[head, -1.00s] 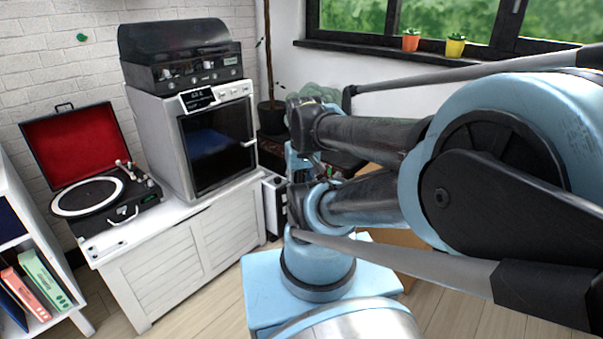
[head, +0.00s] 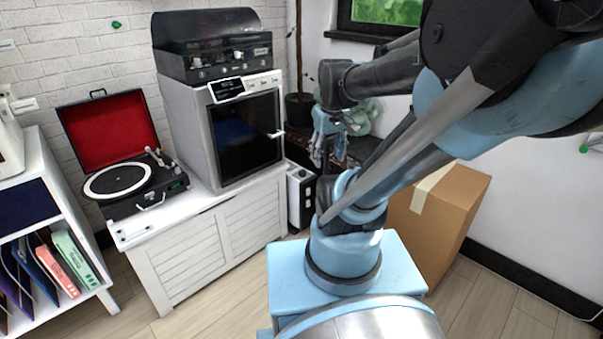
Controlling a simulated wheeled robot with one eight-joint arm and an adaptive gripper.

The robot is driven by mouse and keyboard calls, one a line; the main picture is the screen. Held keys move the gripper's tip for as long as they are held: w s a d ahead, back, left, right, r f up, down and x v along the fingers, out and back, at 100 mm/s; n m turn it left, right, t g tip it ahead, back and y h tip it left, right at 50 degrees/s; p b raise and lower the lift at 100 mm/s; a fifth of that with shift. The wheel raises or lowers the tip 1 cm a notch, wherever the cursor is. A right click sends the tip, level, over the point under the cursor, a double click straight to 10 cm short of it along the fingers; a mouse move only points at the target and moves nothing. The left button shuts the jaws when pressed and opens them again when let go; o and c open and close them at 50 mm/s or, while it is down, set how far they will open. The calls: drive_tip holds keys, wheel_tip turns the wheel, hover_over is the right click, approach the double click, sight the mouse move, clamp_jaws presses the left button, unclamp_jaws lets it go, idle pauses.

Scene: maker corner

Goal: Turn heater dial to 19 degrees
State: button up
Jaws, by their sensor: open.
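A small white and black unit (head: 300,196), which looks like the heater, stands on the floor beside the right end of the white cabinet. It is partly hidden by the cabinet and my arm, and its dial is too small to make out. My gripper (head: 322,156) hangs from the end of my arm, just right of and above the heater in the picture. It is open and looks empty. I cannot tell how far it is from the heater.
The white cabinet (head: 210,250) holds a turntable (head: 118,182) and an oven (head: 243,135), with a black-lidded appliance (head: 213,48) on top. A cardboard box (head: 450,205) stands right of my base. A shelf (head: 45,205) is at the left. Floor in front is clear.

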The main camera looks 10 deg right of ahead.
drive_tip(key=w+r+n, duration=0.4)
drive_tip(key=w, duration=0.9)
drive_tip(key=n+g, duration=0.2)
drive_tip(key=n, duration=1.2)
hover_over(302, 171)
wheel_tip(302, 171, down, 25)
wheel_tip(302, 171, down, 17)
drive_tip(key=shift+d+r, duration=0.1)
drive_tip(key=shift+d, duration=0.05)
drive_tip(key=c, duration=1.1)
drive_tip(key=shift+s, duration=0.1)
